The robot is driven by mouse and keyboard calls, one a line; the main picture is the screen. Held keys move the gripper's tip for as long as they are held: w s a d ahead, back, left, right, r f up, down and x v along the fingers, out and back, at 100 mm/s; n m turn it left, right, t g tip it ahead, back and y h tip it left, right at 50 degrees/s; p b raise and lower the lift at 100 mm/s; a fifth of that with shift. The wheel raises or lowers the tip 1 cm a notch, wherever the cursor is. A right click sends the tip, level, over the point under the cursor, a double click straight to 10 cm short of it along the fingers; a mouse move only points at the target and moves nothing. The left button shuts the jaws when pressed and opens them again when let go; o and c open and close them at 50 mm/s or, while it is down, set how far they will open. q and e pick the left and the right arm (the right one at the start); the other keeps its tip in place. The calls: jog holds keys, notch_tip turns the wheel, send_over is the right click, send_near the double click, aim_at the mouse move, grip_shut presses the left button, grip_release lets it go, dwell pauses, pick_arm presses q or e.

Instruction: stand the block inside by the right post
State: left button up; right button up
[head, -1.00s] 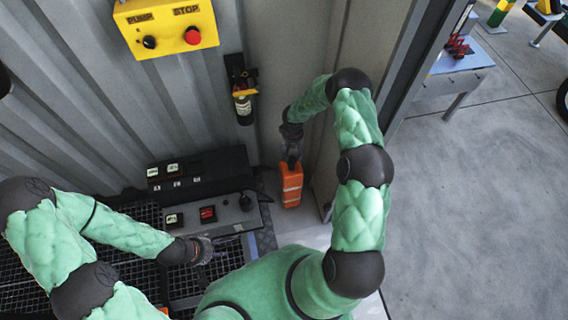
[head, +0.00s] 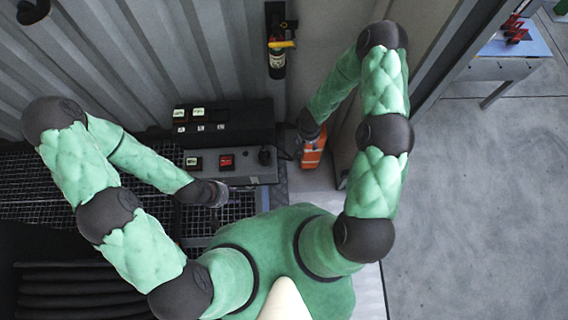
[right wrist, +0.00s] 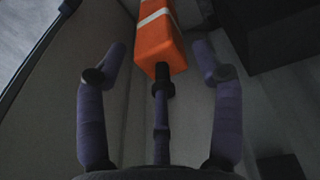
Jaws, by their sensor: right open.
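The orange block (head: 312,156) with pale bands stands on the floor in the corner right of the control console, near the inner side of the right post (head: 428,62). My right gripper (right wrist: 160,55) is open; in the right wrist view its side fingers are spread left and right of the block's near end (right wrist: 160,42). A middle finger overlaps the block's lower edge; I cannot tell if it touches. In the head view the right hand hides the block's upper part. My left gripper (head: 217,194) is low over the grating, its fingers unclear.
The control console (head: 222,150) with buttons is just left of the block. Floor grating (head: 40,190) lies left. Open concrete floor (head: 480,200) and a blue-topped table (head: 515,42) are outside to the right.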

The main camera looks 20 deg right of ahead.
jog(key=s+a+r+y, duration=0.2)
jog(key=s+a, duration=0.5)
jog(key=s+a+r+g+y, duration=0.1)
jog(key=s+a+r+y, duration=0.1)
jog(key=s+a, duration=0.5)
jog(key=shift+s+a+y, duration=0.2)
jog(key=shift+s+y, duration=0.2)
jog(key=shift+y, duration=0.1)
jog(key=shift+r, duration=0.1)
